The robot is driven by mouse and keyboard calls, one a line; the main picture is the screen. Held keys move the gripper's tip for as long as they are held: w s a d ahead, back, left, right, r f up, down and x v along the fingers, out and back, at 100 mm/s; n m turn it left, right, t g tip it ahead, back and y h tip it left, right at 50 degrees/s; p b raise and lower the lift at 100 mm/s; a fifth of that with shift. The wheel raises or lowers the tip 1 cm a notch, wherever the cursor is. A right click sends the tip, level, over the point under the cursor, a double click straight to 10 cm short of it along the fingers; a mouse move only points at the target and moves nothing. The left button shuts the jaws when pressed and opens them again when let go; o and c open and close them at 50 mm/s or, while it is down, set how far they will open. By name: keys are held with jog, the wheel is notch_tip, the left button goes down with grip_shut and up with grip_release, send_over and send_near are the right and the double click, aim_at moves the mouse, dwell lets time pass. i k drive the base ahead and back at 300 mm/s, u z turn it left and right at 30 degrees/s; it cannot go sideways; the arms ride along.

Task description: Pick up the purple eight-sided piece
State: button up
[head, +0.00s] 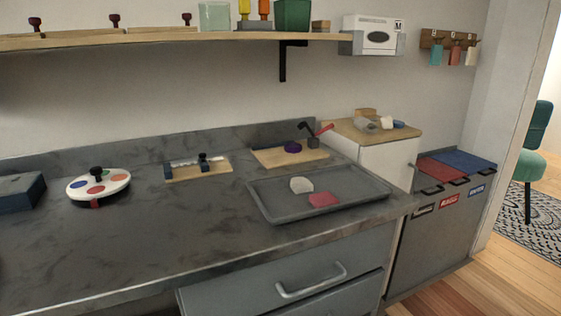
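A small purple piece (293,147) rests on a light wooden board (276,160) at the back of the grey counter, right of the middle. It is too small in the view to count its sides. A black fixture with a red handle (316,135) stands on the same board, just right of the purple piece. My gripper is not in view.
A grey tray (280,205) in front of the board holds a whitish piece (301,185) and a red piece (324,200). Left are a wooden jig (190,176) and a round white holder with coloured spots (84,186). A shelf (140,40) hangs above. The front-left counter is clear.

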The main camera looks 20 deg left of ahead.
aim_at(293, 148)
jog(key=k, duration=0.4)
jog(key=u, duration=0.9)
